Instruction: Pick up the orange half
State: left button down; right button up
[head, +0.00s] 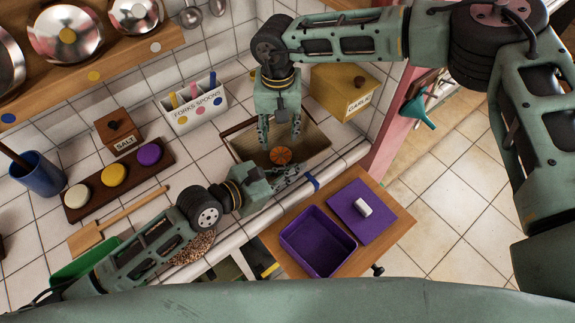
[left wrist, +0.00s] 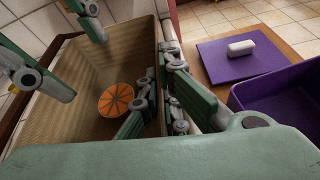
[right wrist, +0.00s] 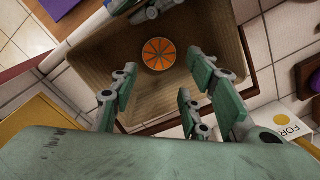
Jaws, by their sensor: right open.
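The orange half (head: 281,155) lies cut face up in an open brown tray (head: 315,135) on the counter. It also shows in the left wrist view (left wrist: 117,99) and the right wrist view (right wrist: 158,54). My right gripper (head: 280,134) points down over the tray, open, with its fingers apart and the orange half just beyond the tips. My left gripper (head: 290,174) is at the tray's near wall. In the left wrist view its fingers lie on either side of that wall, closed on it, beside the orange half and not around it.
A yellow garlic box (head: 335,97) and a white forks and spoons holder (head: 190,108) stand beside the tray. A purple bin (head: 318,245) and a purple board (head: 350,222) with a white block (head: 363,208) are in front. A salt box (head: 117,130) is left.

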aim_at(280, 157)
jog(key=shift+o, duration=1.4)
jog(key=shift+s+a+f+m, duration=0.1)
jog(key=shift+s+a+m, duration=0.15)
jog(key=shift+m, duration=0.3)
jog(key=shift+s+a+m, duration=0.15)
jog(key=shift+s+m, duration=0.15)
jog(key=shift+m, duration=0.25)
jog(key=f+m, duration=0.3)
jog(key=m, duration=0.5)
jog(key=f+m, duration=0.3)
jog(key=m, duration=0.5)
jog(key=f+m+t+y, duration=0.1)
jog(key=f+m, duration=0.2)
jog(key=m, duration=0.4)
jog(key=shift+w+d+m, duration=0.35)
jog(key=shift+m, duration=0.05)
jog(key=shift+c, duration=0.5)
